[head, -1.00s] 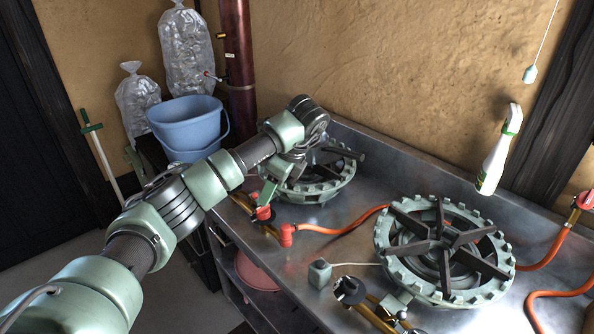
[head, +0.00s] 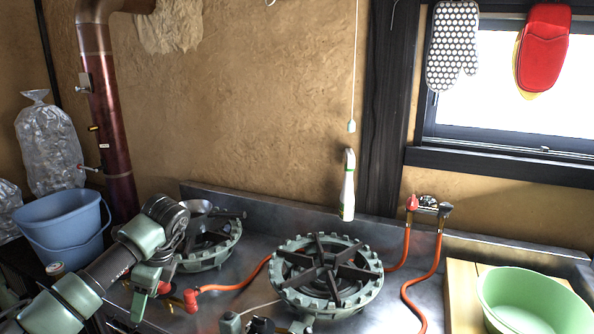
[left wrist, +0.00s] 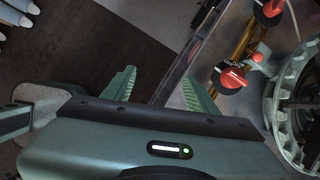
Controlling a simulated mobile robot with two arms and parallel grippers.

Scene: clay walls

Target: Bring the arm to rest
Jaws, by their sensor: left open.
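My left arm comes in from the lower left in the head view. My left gripper (head: 151,288) hangs at its end, in front of the rear left gas burner (head: 222,255) and near a red gas knob. In the left wrist view the two green fingers of the left gripper (left wrist: 160,88) are spread apart with nothing between them. Below them are the dark floor and the metal edge of the counter.
A second burner (head: 327,275) stands on the metal counter with orange hoses beside it. A blue bucket (head: 62,232) stands at the left. A green basin (head: 535,302) sits on a wooden board (head: 461,298) at the right.

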